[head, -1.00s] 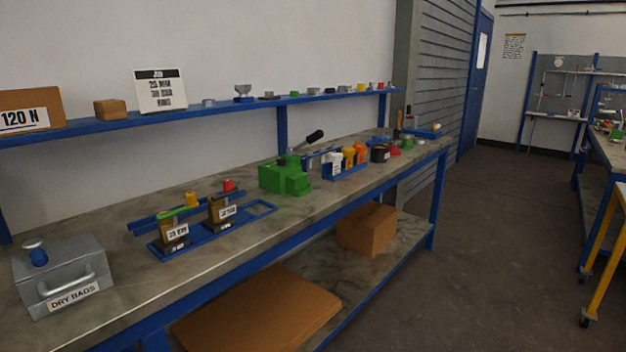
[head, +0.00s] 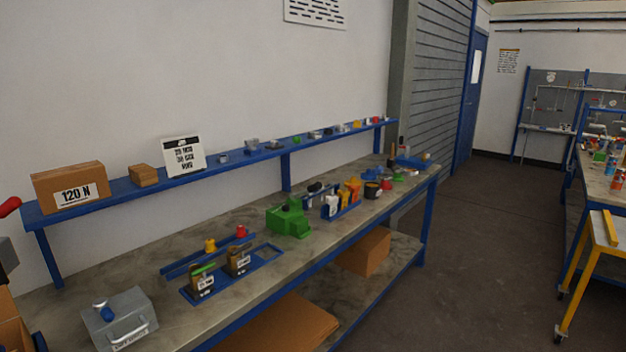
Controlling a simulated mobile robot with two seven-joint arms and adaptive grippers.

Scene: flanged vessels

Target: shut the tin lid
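A grey metal tin (head: 120,318) labelled "DRY BAGS" stands at the near left end of the workbench in the head view. Neither of my grippers shows in the head view.
The long workbench (head: 230,222) carries a blue rack (head: 262,262) with small labelled blocks, a green fixture (head: 288,220) and several small parts. A blue shelf (head: 225,163) runs above it. A cardboard box (head: 12,325) is at the left edge.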

